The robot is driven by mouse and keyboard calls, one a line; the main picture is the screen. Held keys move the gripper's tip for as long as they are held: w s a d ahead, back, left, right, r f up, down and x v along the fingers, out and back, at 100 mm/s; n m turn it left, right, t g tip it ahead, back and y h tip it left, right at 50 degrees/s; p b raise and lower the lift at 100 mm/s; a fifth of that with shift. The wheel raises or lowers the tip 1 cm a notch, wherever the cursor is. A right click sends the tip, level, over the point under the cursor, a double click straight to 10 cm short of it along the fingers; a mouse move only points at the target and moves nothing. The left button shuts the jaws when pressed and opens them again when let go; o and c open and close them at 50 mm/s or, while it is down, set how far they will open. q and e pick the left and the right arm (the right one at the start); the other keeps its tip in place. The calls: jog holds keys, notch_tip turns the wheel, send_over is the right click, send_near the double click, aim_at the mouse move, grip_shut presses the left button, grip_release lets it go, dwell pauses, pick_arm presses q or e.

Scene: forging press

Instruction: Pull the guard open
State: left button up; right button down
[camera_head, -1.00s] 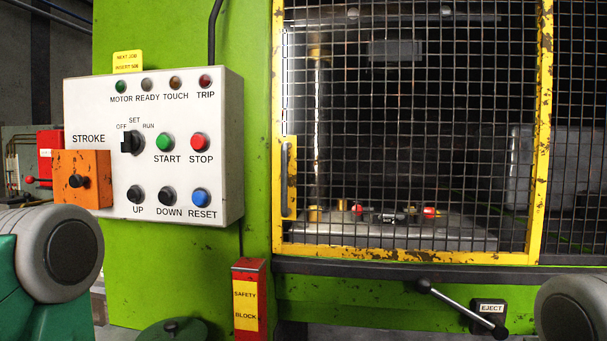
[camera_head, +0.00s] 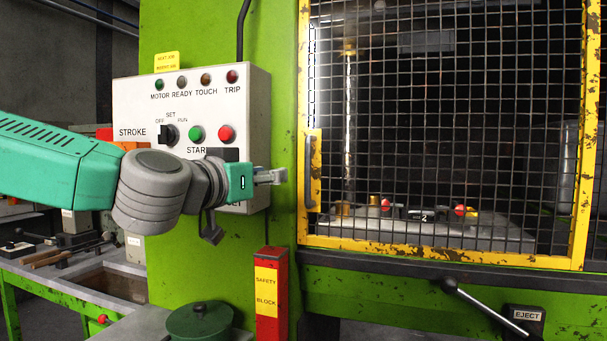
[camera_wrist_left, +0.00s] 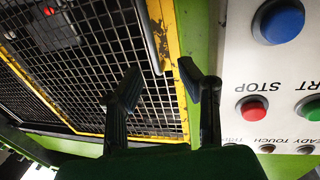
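The guard (camera_head: 440,243) is a yellow-framed wire mesh panel on the green press, and it is shut across the opening. Its handle (camera_head: 310,172) is a grey upright bar on a yellow plate at the guard's left edge. My left gripper (camera_head: 273,177) is in front of the control panel's right edge, a little left of the handle and apart from it. In the left wrist view my left gripper (camera_wrist_left: 160,72) is open and empty, its two fingers spread. The handle (camera_wrist_left: 150,38) shows beyond the fingertips there. My right gripper is not in view.
The white control panel (camera_head: 258,120) stands out from the press behind my left gripper, partly hidden by my arm. A red safety block (camera_head: 271,325) stands below. An eject lever (camera_head: 485,305) sticks out at the lower right. A workbench (camera_head: 60,268) is at the left.

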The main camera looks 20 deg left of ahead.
aim_at(309, 170)
pick_arm(q)
jog(key=x, duration=0.3)
jog(key=d+x, duration=0.1)
jog(key=x, duration=0.7)
jog(key=shift+d, duration=0.4)
jog(key=shift+w+a, duration=0.25)
jog(key=shift+a, duration=0.35)
jog(key=shift+d, duration=0.4)
jog(key=shift+c, duration=0.9)
jog(key=shift+d, duration=0.25)
grip_shut()
jog(key=shift+d, duration=0.2)
